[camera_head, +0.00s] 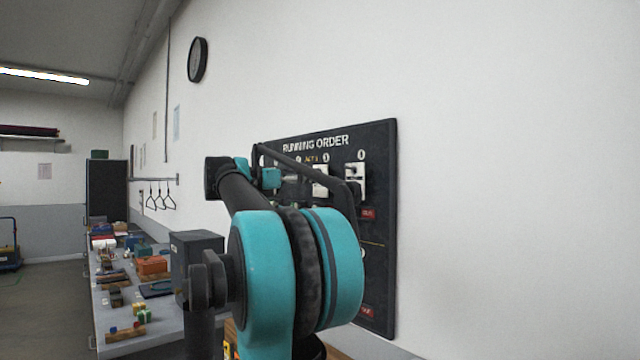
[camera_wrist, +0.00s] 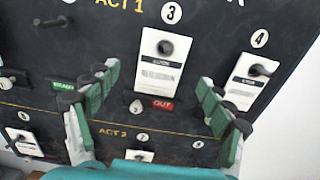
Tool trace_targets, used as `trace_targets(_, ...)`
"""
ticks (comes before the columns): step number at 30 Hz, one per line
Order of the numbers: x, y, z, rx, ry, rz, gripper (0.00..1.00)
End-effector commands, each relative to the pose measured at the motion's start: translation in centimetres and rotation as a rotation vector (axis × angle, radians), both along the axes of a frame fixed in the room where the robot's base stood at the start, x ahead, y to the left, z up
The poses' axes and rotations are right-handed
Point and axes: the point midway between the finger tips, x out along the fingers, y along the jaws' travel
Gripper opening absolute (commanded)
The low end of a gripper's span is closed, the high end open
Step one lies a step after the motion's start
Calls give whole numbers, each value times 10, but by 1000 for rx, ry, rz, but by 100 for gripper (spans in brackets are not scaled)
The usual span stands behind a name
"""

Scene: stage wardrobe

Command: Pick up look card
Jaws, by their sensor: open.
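White look cards hang on dark pegs on the black running order board (camera_head: 378,225). In the wrist view, one card (camera_wrist: 156,75) hangs under number 3, between my fingers' ends. A second card (camera_wrist: 242,88) hangs under number 4 to the right, beyond the right finger. Both also show in the head view, as a left card (camera_head: 320,183) and a right card (camera_head: 355,185). My gripper (camera_wrist: 153,84) is open in front of the board, with one green finger on each side of the number 3 card and nothing held. I cannot tell which card is meant.
A green label (camera_wrist: 62,85) and a red OUT label (camera_wrist: 162,105) sit on the board. Lower cards under ACT 2 are partly hidden by my gripper. A cluttered table (camera_head: 104,318) with a dark box (camera_head: 197,255) stands left of the board. The wall right of it is clear.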

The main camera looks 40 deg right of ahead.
Motion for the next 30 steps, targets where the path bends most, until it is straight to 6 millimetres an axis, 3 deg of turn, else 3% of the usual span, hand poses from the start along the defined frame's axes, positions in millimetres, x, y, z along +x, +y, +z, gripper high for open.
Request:
trace_targets(10, 1, -45, 3, 0, 0, -2, 81)
trace_targets(19, 2, -49, 3, 0, 0, 0, 81)
trace_targets(28, 2, -49, 3, 0, 0, 0, 45)
trace_targets(30, 2, -49, 3, 0, 0, 0, 42)
